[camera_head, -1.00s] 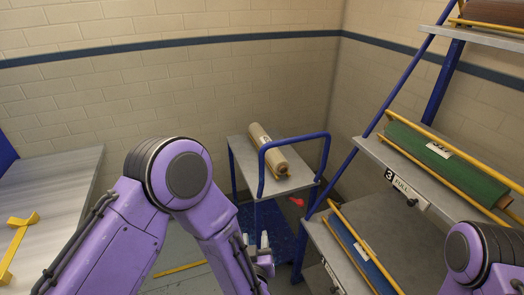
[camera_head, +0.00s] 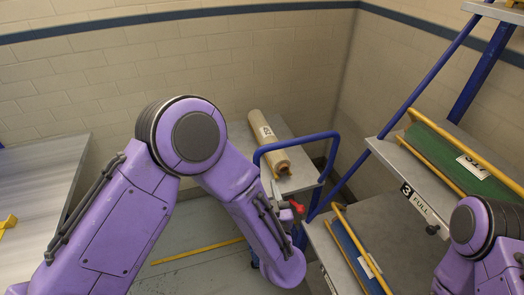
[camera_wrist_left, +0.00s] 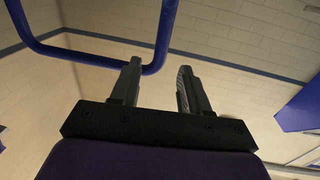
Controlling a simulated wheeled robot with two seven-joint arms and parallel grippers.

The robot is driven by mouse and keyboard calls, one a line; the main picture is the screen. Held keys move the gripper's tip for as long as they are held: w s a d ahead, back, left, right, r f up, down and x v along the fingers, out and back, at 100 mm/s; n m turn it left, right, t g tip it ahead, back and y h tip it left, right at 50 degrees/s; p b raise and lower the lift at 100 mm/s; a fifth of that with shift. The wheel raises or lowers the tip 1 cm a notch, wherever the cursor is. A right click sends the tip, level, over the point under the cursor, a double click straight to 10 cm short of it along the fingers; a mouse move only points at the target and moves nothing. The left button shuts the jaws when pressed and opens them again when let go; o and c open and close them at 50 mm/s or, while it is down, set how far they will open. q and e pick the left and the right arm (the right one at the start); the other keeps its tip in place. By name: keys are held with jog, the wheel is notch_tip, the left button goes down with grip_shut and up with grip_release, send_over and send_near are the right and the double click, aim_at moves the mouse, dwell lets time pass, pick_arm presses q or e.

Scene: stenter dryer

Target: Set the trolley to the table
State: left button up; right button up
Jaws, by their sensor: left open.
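The trolley (camera_head: 303,179) stands by the back wall with a grey top and a blue tube handle (camera_head: 327,135) at its near right side. A brown roll (camera_head: 266,137) lies on its top. My left gripper (camera_head: 274,188) is partly hidden by my own arm and is near the handle. In the left wrist view my left gripper (camera_wrist_left: 159,82) is open with nothing held. The blue handle (camera_wrist_left: 165,25) crosses just beyond its fingertips there; I cannot tell if they touch. The grey table (camera_head: 35,190) is at the left. My right gripper is out of view.
A blue-framed rack with grey shelves (camera_head: 385,215) stands at the right. It holds a green roll (camera_head: 435,150) and a blue roll (camera_head: 352,252) beside yellow bars. A red knob (camera_head: 297,206) shows below the handle. Grey floor (camera_head: 200,235) with a yellow line is clear between table and trolley.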

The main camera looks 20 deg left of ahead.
aim_at(257, 166)
pick_arm(q)
jog(key=b+x, duration=0.2)
jog(key=x, duration=0.8)
jog(key=shift+s+a, duration=0.1)
jog(key=shift+a, duration=0.1)
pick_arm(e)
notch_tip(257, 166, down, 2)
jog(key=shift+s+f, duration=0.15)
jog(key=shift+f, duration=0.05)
pick_arm(q)
jog(key=shift+r, duration=0.2)
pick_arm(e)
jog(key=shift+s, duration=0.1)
pick_arm(q)
grip_shut()
